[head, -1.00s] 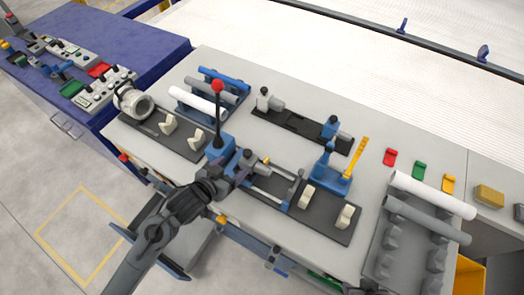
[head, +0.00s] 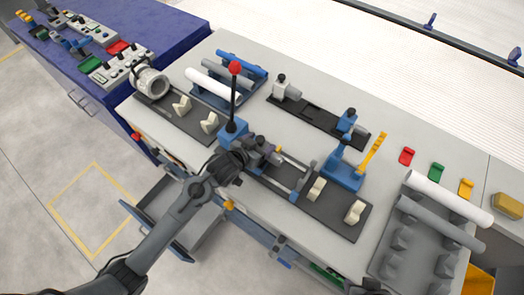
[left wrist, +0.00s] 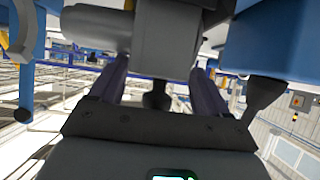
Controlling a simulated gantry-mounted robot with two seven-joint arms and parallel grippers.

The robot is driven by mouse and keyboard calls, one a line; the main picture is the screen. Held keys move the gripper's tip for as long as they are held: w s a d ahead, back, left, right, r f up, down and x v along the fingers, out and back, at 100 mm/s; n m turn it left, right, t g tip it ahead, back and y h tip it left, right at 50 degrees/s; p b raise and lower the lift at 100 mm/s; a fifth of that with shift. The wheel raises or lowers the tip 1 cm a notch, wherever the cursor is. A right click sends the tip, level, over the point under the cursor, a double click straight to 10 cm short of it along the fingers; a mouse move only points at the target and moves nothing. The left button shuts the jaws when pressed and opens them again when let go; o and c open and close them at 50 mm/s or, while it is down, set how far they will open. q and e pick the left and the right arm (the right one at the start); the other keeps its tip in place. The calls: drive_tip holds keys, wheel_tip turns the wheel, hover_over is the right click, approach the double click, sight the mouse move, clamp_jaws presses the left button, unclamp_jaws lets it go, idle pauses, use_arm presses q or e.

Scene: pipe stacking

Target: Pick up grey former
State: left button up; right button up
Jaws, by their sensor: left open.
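My left gripper (head: 258,160) is at the blue and black clamp fixture in the middle of the bench, just right of the red-knobbed lever. In the left wrist view its two fingers (left wrist: 156,82) stand apart, open. A grey block with a rounded side (left wrist: 150,40), which looks like the grey former, is just beyond and partly between the fingertips. The same grey part shows small in the head view (head: 262,145), partly hidden by the gripper. I cannot tell whether the fingers touch it. My right gripper is not clearly in view.
The red-knobbed lever (head: 234,95) stands upright close to my left gripper. A blue stand with a yellow handle (head: 345,172) is to the right. A rack with white and grey pipes (head: 410,235) is at the right. An open drawer (head: 175,215) is below the bench's front edge.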

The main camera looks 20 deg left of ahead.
use_arm(q)
drive_tip(key=shift+w+f, duration=0.15)
drive_tip(key=shift+w, duration=0.05)
drive_tip(key=shift+c, duration=0.2)
drive_tip(key=c, duration=1.2)
clamp_jaws()
drive_tip(key=shift+r, duration=0.25)
